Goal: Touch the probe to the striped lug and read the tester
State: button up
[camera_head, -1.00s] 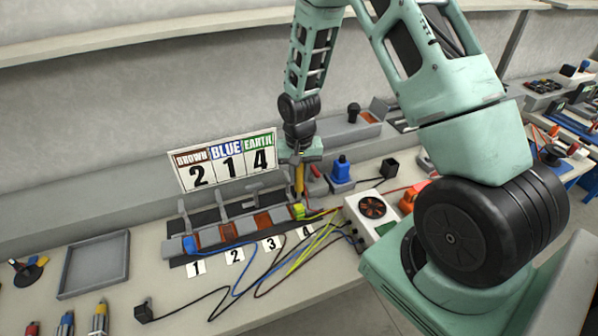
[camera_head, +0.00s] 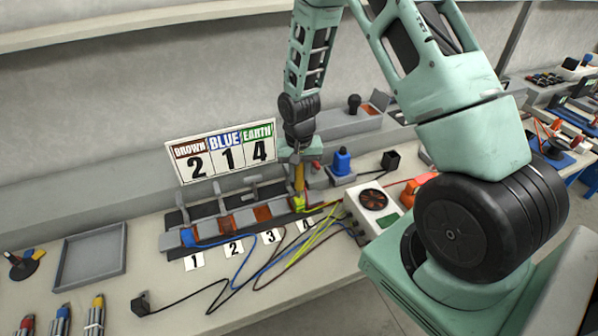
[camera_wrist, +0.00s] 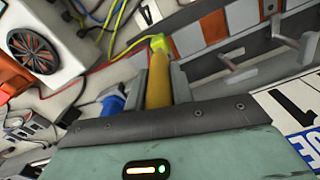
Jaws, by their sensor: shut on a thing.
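My gripper (camera_head: 299,170) is shut on a yellow-orange probe (camera_head: 299,184) held point-down at the right end of the terminal row. The wrist view shows the probe (camera_wrist: 158,88) between the two fingers. Its far end meets or overlaps the yellow-green lug (camera_wrist: 160,42); I cannot tell whether they touch. In the head view this lug (camera_head: 299,205) sits at the fourth terminal, near card 4 (camera_head: 306,224).
A blue lug (camera_head: 188,237) sits at terminal 1. A board (camera_head: 222,153) reads brown 2, blue 1, earth 4. Loose cables (camera_head: 268,265) cross the bench front. A blue plug (camera_head: 342,161) stands behind the tester. An empty grey tray (camera_head: 92,256) lies left, with colored tools (camera_head: 95,315) before it.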

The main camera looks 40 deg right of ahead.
jog(key=shift+f+b, duration=0.3)
jog(key=shift+f, duration=0.2)
dwell(0.8)
notch_tip(320, 180, up, 6)
jog(key=p, duration=0.4)
jog(key=shift+r+p, duration=0.1)
jog(key=shift+p, duration=0.25)
jog(key=shift+d, duration=0.1)
dwell(0.3)
